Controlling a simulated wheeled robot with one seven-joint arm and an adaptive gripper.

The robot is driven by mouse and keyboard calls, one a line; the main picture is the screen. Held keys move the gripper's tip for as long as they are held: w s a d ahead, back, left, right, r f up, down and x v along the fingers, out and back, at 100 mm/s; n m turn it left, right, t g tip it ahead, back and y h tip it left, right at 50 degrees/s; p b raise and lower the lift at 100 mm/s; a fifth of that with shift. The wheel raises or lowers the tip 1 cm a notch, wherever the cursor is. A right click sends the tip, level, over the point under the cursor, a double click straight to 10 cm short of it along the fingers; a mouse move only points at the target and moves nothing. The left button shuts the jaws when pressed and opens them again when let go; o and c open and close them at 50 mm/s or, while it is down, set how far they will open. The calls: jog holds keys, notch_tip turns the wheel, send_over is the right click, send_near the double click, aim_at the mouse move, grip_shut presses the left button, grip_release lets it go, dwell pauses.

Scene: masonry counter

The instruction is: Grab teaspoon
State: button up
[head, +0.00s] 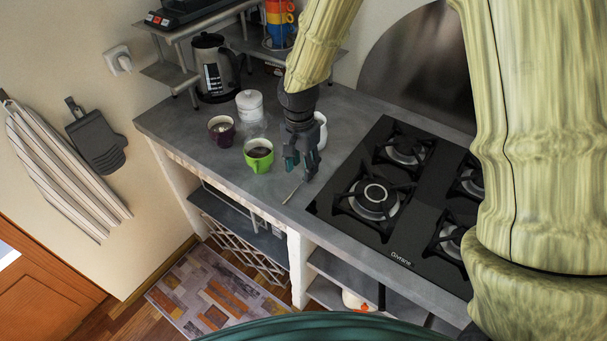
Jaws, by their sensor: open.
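The teaspoon (292,194) is a thin, light-coloured piece lying on the grey counter near its front edge, left of the gas hob. My gripper (299,172) points down over the counter, just above and slightly right of the teaspoon. Its dark fingers are apart with nothing seen between them. The gap between the fingertips and the teaspoon is too small to judge here. The upper end of the teaspoon lies close under the fingers.
A green mug (258,161) with dark drink stands just left of my gripper. A purple mug (221,134) and a white lidded jar (250,106) stand further back. A white vessel (321,129) is partly hidden behind my gripper. The black gas hob (420,205) lies to the right.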

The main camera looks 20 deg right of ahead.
aim_at(301, 185)
jog(key=shift+s+f, duration=0.15)
jog(key=shift+s, duration=0.55)
jog(key=w+f+p, duration=0.1)
jog(key=w+f, duration=0.2)
jog(key=shift+a, duration=0.1)
jog(key=shift+f+p, duration=0.3)
jog(key=shift+s+f+p, duration=0.55)
jog(key=shift+s+f, duration=0.1)
jog(key=shift+s, duration=0.15)
jog(key=shift+s+f, duration=0.1)
jog(key=shift+f, duration=0.15)
jog(key=shift+w+f, duration=0.55)
jog(key=shift+f, duration=0.2)
jog(key=shift+s+r, duration=0.25)
jog(key=shift+s, duration=0.05)
jog(key=shift+c, duration=0.8)
jog(key=shift+w+f, duration=0.15)
jog(key=shift+w, duration=0.05)
jog(key=c, duration=0.7)
jog(key=shift+s, duration=0.1)
